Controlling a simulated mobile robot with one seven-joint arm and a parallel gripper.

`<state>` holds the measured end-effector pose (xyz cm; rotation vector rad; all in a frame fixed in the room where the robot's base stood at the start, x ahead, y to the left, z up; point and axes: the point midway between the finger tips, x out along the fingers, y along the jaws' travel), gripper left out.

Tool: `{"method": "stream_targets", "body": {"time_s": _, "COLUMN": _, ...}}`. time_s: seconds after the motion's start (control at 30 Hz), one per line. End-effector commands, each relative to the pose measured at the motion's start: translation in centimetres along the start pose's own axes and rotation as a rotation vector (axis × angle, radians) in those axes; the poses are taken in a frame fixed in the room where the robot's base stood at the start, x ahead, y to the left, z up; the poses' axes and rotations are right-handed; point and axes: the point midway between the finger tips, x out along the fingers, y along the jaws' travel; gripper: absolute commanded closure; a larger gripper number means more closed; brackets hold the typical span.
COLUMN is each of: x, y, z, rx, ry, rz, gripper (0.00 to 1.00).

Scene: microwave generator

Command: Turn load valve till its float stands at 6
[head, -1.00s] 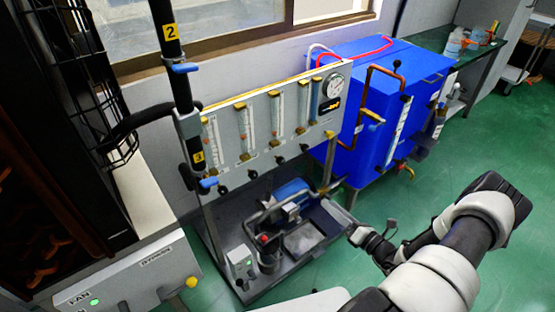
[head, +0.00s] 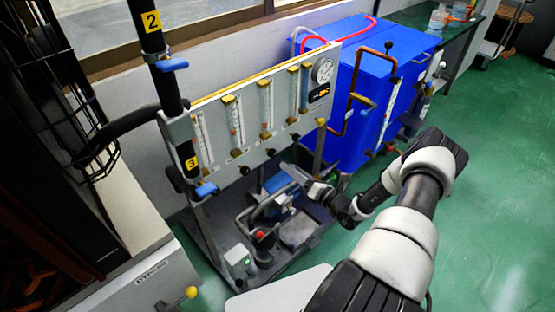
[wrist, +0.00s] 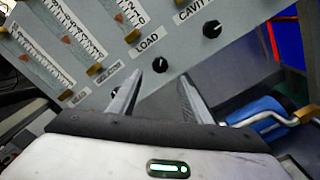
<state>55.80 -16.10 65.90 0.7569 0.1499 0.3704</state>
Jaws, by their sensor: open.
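The load valve (wrist: 160,65) is a black knob with a white pointer mark, under the LOAD label on the grey panel in the wrist view. Its tube (wrist: 132,13) rises above a brass fitting, with a red float (wrist: 120,18) low on the visible scale. The upper tube is cut off, and I cannot read the float's value surely. My gripper (wrist: 160,84) is open and empty, its two fingers on either side below the knob, apart from it as far as I can tell. In the head view my gripper (head: 293,172) is by the panel's lower edge.
The CAVITY knob (wrist: 212,28) is up and right of the load knob. Another knob (wrist: 114,91) is partly behind the left finger. A blue pump (wrist: 262,108) with metal pipe lies below right. A blue cabinet (head: 350,65) stands right of the panel.

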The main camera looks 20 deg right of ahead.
Motion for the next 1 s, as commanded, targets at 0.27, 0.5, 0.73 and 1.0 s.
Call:
{"method": "stream_targets", "body": {"time_s": 0.27, "x": 5.5, "y": 0.0, "z": -0.1, "rx": -0.001, "ry": 0.001, "rz": 0.002, "gripper": 0.55}}
{"method": "stream_targets", "body": {"time_s": 0.5, "x": 7.6, "y": 0.0, "z": 0.0, "rx": 0.001, "ry": -0.001, "rz": 0.001, "gripper": 0.55}}
{"method": "stream_targets", "body": {"time_s": 0.73, "x": 7.7, "y": 0.0, "z": 0.0, "rx": 0.001, "ry": -0.001, "rz": 0.0, "gripper": 0.55}}
{"method": "stream_targets", "body": {"time_s": 1.0, "x": 7.7, "y": 0.0, "z": 0.0, "rx": 0.0, "ry": 0.0, "rz": 0.0, "gripper": 0.89}}
